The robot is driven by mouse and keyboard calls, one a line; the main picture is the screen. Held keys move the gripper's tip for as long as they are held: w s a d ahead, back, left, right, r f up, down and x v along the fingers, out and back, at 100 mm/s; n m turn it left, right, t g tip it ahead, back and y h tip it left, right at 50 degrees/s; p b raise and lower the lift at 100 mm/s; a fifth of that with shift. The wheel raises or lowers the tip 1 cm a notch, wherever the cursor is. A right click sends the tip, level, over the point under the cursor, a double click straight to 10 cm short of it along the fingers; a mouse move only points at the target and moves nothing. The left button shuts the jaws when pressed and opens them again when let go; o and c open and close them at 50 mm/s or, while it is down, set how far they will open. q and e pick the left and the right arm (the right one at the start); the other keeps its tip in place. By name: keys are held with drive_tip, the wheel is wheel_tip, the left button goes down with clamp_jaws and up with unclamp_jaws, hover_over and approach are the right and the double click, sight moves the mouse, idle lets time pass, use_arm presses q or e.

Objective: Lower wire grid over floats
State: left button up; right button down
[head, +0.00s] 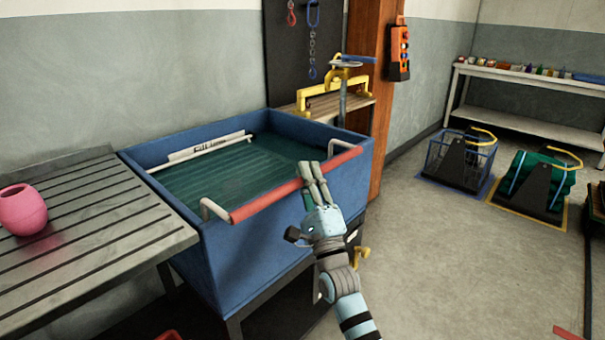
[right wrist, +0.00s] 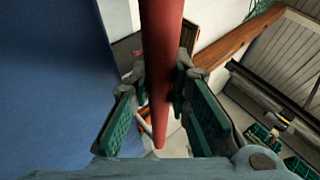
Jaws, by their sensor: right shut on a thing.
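The wire grid shows as faint parallel lines (head: 225,180) in the dark green water of the blue tank (head: 262,240). Its red handle bar (head: 270,195) runs along the tank's front rim on pale bent end brackets. My right gripper (head: 313,172) is shut on this bar, right of its middle. In the right wrist view, the red bar (right wrist: 161,60) passes between the green-padded fingers of the gripper (right wrist: 163,115). I cannot make out floats under the grid. My left gripper is not in view.
The slatted metal table (head: 95,225) adjoins the tank on the left. A yellow clamp-like fixture (head: 325,90) and a blue handwheel (head: 359,60) stand behind the tank. Baskets (head: 462,158) and a long bench (head: 530,90) are at right. The floor between is clear.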

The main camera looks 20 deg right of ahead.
drive_tip(key=shift+s+f, duration=0.15)
drive_tip(key=shift+f, duration=0.5)
drive_tip(key=c, duration=1.5)
unclamp_jaws()
drive_tip(key=shift+d, duration=0.1)
drive_tip(key=shift+r, duration=0.15)
drive_tip(key=shift+s+f, duration=0.1)
drive_tip(key=shift+f, duration=0.1)
drive_tip(key=v, duration=0.7)
drive_tip(key=shift+s+f, duration=0.1)
drive_tip(key=shift+s, duration=0.2)
